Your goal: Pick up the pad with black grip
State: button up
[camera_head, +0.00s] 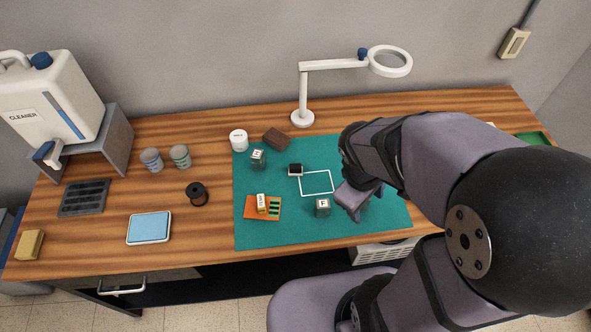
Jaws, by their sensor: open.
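A small pad with a black grip (295,170) sits on the green mat (260,235). Its base is pale and its top is black. It stands just left of a white square outline drawn on the mat. My gripper (352,216) is open over the mat, to the right of and nearer than the pad, apart from it. The fingertips are small here and partly hidden by my arm.
A cube marked F (322,207) stands near my gripper. Another cube (258,159), a white jar (239,140) and a brown block (277,138) lie behind left. An orange board (250,211) is front left. A magnifier lamp (303,116) stands at the back.

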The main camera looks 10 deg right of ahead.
aim_at(296, 169)
jog(key=w+d+n+t+h+b, duration=0.2)
jog(key=w+n+t+b, duration=0.25)
jog(key=w+n, duration=0.35)
jog(key=w+d+n+t+h+b, duration=0.2)
jog(key=w+n+t+b, duration=0.1)
jog(key=w+n+b, duration=0.5)
jog(key=w+a+f+n+t+y+b, duration=0.1)
jog(key=a+f+n+b, duration=0.2)
jog(key=a+f+b, duration=0.2)
jog(key=w+a+f+n+t+y+b, duration=0.2)
jog(key=a+f+n+b, duration=0.2)
jog(key=a+f+b, duration=0.2)
jog(key=w+a+f+n+t+y+b, duration=0.1)
jog(key=a+f+n+b, duration=0.3)
jog(key=b, duration=0.8)
jog(key=shift+w+a+f+t+y, duration=0.1)
jog(key=shift+a+f+t+y, duration=0.15)
jog(key=shift+f, duration=0.5)
jog(key=shift+w+a+f+t+y, duration=0.15)
jog(key=shift+a+f, duration=0.25)
jog(key=shift+f, duration=0.4)
jog(key=shift+w+a+f+t+y, duration=0.1)
jog(key=shift+a+f+y, duration=0.15)
jog(key=shift+f, duration=0.5)
jog(key=shift+x, duration=3.65)
